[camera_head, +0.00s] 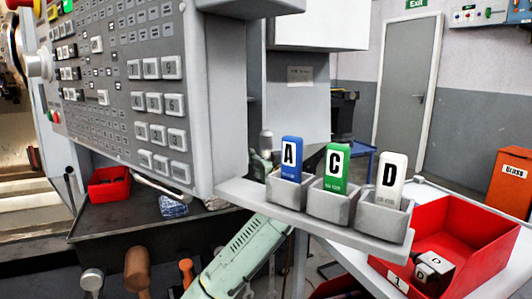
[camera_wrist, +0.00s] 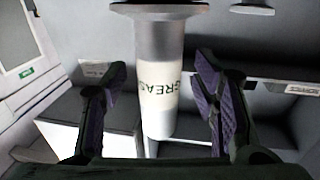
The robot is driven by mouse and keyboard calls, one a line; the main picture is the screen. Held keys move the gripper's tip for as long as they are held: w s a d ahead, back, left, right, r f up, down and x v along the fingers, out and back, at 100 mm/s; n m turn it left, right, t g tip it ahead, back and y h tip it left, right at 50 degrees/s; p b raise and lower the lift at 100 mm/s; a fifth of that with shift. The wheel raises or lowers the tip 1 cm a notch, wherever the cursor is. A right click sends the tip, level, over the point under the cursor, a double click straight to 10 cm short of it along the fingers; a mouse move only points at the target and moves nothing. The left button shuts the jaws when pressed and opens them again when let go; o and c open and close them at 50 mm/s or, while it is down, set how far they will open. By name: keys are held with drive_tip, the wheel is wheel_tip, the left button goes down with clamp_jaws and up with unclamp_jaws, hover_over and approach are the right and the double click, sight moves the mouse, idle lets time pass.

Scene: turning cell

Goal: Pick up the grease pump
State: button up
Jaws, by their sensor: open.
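The grease pump (camera_wrist: 158,112) is a pale cylinder marked GREASE, with a grey upper section and a wide flange at the top of the wrist view. Its lettering appears upside down there. My gripper (camera_wrist: 160,76) is open, with one dark, purple-padded finger on each side of the pump. Gaps show between the pump and both fingers. In the head view my pale green arm reaches behind the shelf below the control panel. My gripper and the pump cannot be made out clearly there.
The control panel (camera_head: 140,85) and a shelf (camera_head: 330,222) with blue A, green C and white D blocks stand close in front of my arm. A red bin (camera_head: 455,225) is at right.

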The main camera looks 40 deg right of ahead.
drive_tip(key=shift+w+d+f, duration=0.1)
drive_tip(key=shift+w+d, duration=0.15)
drive_tip(key=shift+w, duration=0.25)
clamp_jaws()
idle(0.3)
